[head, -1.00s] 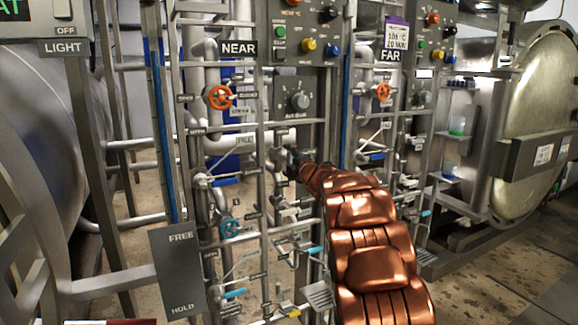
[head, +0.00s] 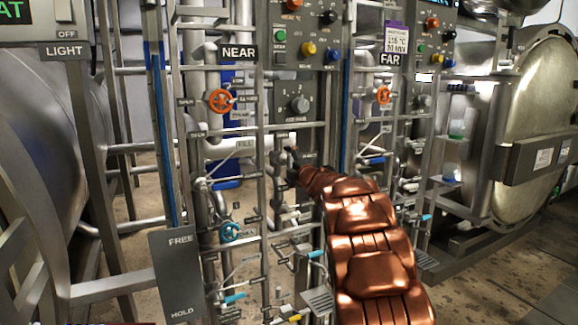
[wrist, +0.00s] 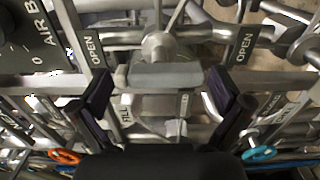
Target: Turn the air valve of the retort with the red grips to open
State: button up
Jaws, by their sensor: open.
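My gripper (wrist: 160,92) is open, with its two dark fingers apart on either side of a grey bar-shaped handle (wrist: 165,75) in the wrist view. The handle sits in front of a round metal hub on a pipe. I cannot tell whether the fingers touch it. OPEN labels (wrist: 95,48) stand to both sides of it. In the head view my gripper (head: 294,162) is small and dark, at the pipework of the NEAR frame, below the grey dial panel (head: 298,103). My copper-coloured arm hides part of this pipework. No red grips show clearly, and no label marks this handle as the air valve.
Orange handwheels (head: 220,100) and a blue handwheel (head: 229,231) sit on the pipe frames. A FAR sign (head: 390,59) marks the frame to the right. A FREE/HOLD plate (head: 178,270) stands at front left. Pipes crowd my gripper; floor is clear at lower right.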

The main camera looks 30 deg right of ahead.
jog(key=s+a, duration=0.1)
jog(key=s, duration=1.1)
dwell(0.6)
jog(key=s+a+r+m+g+h+p, duration=0.3)
jog(key=s+r+m+g+h+p, duration=0.3)
jog(key=m+p, duration=0.35)
jog(key=s+a+m+g+y+p, duration=0.2)
jog(key=s+a+g+p, duration=0.2)
jog(key=s+a, duration=0.5)
jog(key=s+a+m+g+y+p, duration=0.3)
jog(key=s+a+g+p, duration=0.2)
jog(key=s, duration=1.4)
jog(key=s+a+m+g+y+p, duration=0.2)
jog(key=s+a+g+p, duration=0.2)
jog(key=s+a+p, duration=0.5)
jog(key=s+a, duration=0.5)
jog(key=shift+a+f+m+g+y, duration=0.3)
jog(key=shift+a+m+g, duration=0.05)
jog(key=shift+g, duration=0.05)
